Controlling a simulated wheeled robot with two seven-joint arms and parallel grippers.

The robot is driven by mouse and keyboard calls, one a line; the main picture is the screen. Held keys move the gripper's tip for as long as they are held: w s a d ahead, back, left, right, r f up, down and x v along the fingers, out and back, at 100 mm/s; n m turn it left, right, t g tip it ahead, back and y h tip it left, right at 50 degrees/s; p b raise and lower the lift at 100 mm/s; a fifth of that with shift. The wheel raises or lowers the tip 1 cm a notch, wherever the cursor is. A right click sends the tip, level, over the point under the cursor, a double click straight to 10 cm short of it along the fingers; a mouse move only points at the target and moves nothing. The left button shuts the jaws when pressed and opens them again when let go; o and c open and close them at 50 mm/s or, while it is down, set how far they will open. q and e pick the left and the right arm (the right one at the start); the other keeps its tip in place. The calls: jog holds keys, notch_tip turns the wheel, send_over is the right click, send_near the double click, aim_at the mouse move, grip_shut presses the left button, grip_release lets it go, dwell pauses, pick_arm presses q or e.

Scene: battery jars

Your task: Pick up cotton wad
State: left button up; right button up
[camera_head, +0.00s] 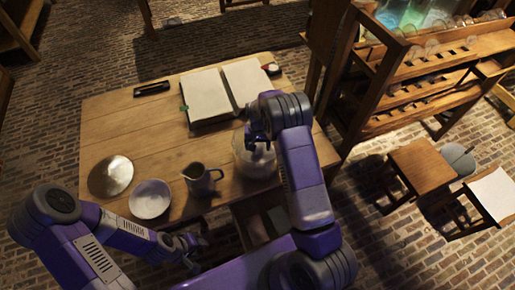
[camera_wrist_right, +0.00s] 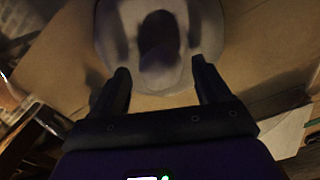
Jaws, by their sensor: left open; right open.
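A round pale glass jar (camera_head: 255,163) stands near the table's right front edge. It also shows in the right wrist view (camera_wrist_right: 108,35), with a dark shape and a pale rounded lump (camera_wrist_right: 160,68) inside its rim. The lump may be the cotton wad, but the view is too dim to be sure. My right gripper (camera_head: 259,143) is above the jar, pointing down. In the right wrist view my right gripper (camera_wrist_right: 160,66) is open, its fingers apart with nothing held between them. My left gripper (camera_head: 197,243) is open and empty, low in front of the table's front edge.
On the wooden table (camera_head: 130,130) are an open book (camera_head: 207,97), a dark narrow case (camera_head: 152,89), a grey pitcher (camera_head: 200,180), a white bowl (camera_head: 150,199) and a shiny round lid (camera_head: 111,175). A wooden rack (camera_head: 430,75) stands at right. The table's left middle is clear.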

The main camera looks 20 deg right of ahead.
aim_at(258, 146)
jog(key=shift+f, duration=0.45)
jog(key=c, duration=1)
jog(key=shift+c, duration=0.6)
notch_tip(258, 146, up, 10)
jog(key=shift+r+p, duration=0.1)
jog(key=shift+p, duration=0.2)
